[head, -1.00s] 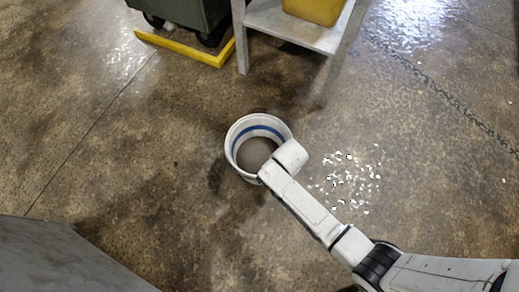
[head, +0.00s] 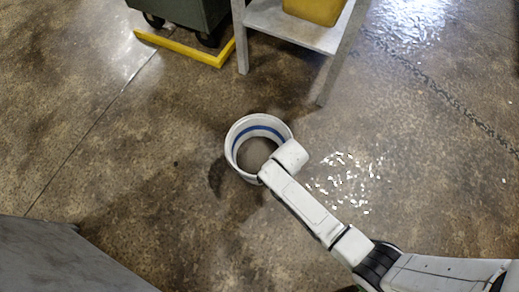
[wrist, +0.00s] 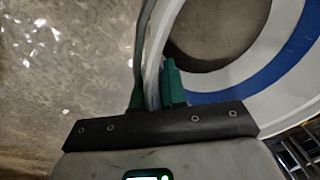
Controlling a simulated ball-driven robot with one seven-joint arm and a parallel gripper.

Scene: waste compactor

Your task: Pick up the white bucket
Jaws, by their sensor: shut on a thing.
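The white bucket (head: 262,132) is in the middle of the head view, open side up, with a blue band inside its wall and a grey-brown inside bottom. In the wrist view its curved white wall (wrist: 238,80) fills the upper right. My gripper (wrist: 154,88) is shut on the bucket's rim, with the wall between its green-padded fingers. In the head view my wrist covers the bucket's right edge and hides the fingers. I cannot tell for sure whether the bucket's base touches the floor.
A metal stand (head: 290,27) with a yellow container (head: 316,8) is behind the bucket. A green wheeled bin (head: 190,12) stands by a yellow floor frame (head: 185,48) at the upper left. A grey surface (head: 60,258) fills the lower left. Floor left of the bucket is clear.

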